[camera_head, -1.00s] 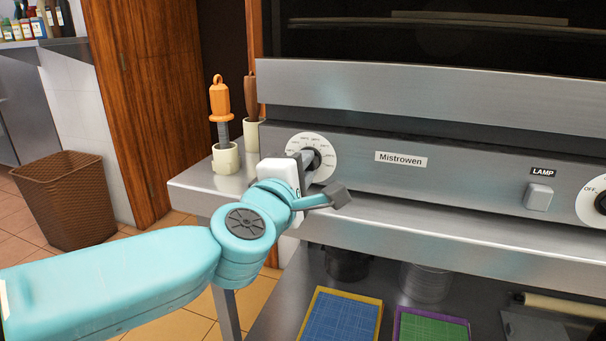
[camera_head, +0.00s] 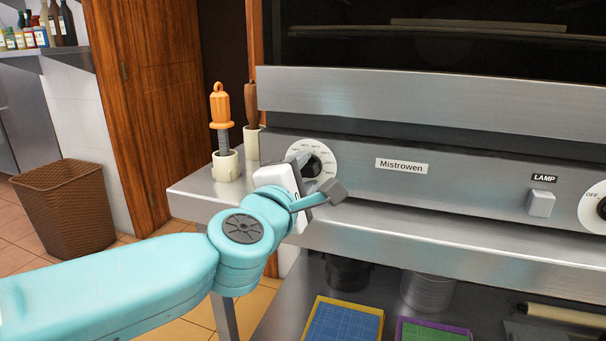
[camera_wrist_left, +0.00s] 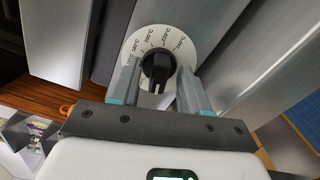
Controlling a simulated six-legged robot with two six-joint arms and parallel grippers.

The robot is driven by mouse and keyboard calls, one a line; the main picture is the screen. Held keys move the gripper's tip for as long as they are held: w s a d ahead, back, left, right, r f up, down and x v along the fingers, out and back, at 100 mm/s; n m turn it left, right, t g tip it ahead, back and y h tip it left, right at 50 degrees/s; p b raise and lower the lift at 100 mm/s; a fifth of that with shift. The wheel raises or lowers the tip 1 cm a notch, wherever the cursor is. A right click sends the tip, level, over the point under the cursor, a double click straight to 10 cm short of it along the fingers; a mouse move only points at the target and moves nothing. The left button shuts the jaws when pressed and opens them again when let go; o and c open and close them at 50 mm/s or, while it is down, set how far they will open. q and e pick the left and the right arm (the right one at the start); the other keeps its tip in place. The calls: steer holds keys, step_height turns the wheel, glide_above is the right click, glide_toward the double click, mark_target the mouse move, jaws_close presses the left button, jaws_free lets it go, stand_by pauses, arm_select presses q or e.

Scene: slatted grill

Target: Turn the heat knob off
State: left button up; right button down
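The heat knob (camera_head: 312,164) is black on a round white dial with temperature marks, at the left of the steel front panel. In the left wrist view, the knob (camera_wrist_left: 157,66) sits in the middle of its dial, its raised grip bar roughly upright in the picture. My left gripper (camera_head: 319,176) is at this dial. In the wrist view, its two fingers (camera_wrist_left: 159,80) stand apart, one on each side of the knob, with a gap visible on both sides. In the head view, the gripper hides part of the dial. My right gripper is not in view.
To the right are a lamp button (camera_head: 541,203) and a second dial (camera_head: 597,206) marked OFF. Holders with an orange-handled tool (camera_head: 221,108) and a brown-handled tool (camera_head: 251,95) stand left of the panel. A steel ledge (camera_head: 430,240) runs below it. A wicker bin (camera_head: 66,208) stands on the floor.

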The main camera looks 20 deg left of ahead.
arm_select(q)
steer(key=s+p, duration=0.4)
steer(key=s, duration=1.2)
steer(key=shift+s+a, duration=0.2)
steer(key=shift+a, duration=0.1)
